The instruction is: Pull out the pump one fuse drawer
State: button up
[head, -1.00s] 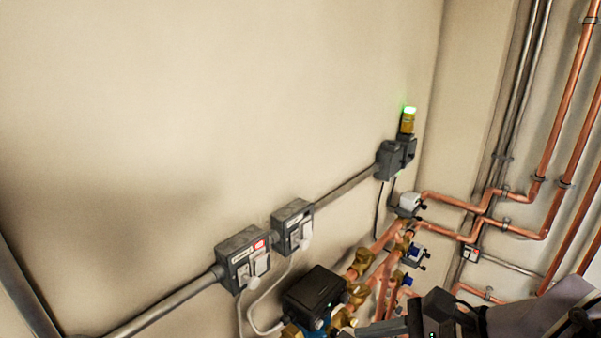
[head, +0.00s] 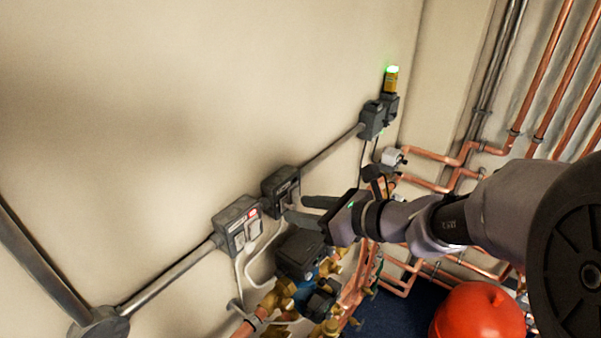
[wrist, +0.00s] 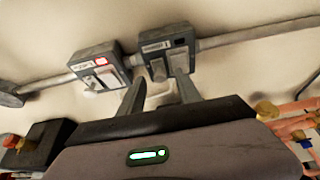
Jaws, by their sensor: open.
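Two grey fused boxes sit on the wall along a conduit. The left box (head: 237,225) has a red mark, a pale label and light drawer or switch faces; it also shows in the wrist view (wrist: 99,68). The right box (head: 281,186) has a pale label and a dark slot on its face in the wrist view (wrist: 164,51). The labels are too small to read surely, so I cannot tell which is pump one. My gripper (head: 294,207) is open at the lower front of the right box. Its fingers (wrist: 160,82) partly hide that box's drawer area; contact is unclear.
A dark pump (head: 300,250) with brass fittings stands below the boxes. Copper pipes (head: 435,157) run at the right. A red vessel (head: 478,315) sits low at the right. A green-lit beacon (head: 391,78) is above a farther box. The upper wall is clear.

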jog(key=shift+w+a+f, duration=0.1)
jog(key=shift+w+a, duration=0.1)
jog(key=shift+a, duration=0.05)
grip_shut()
dwell(1.4)
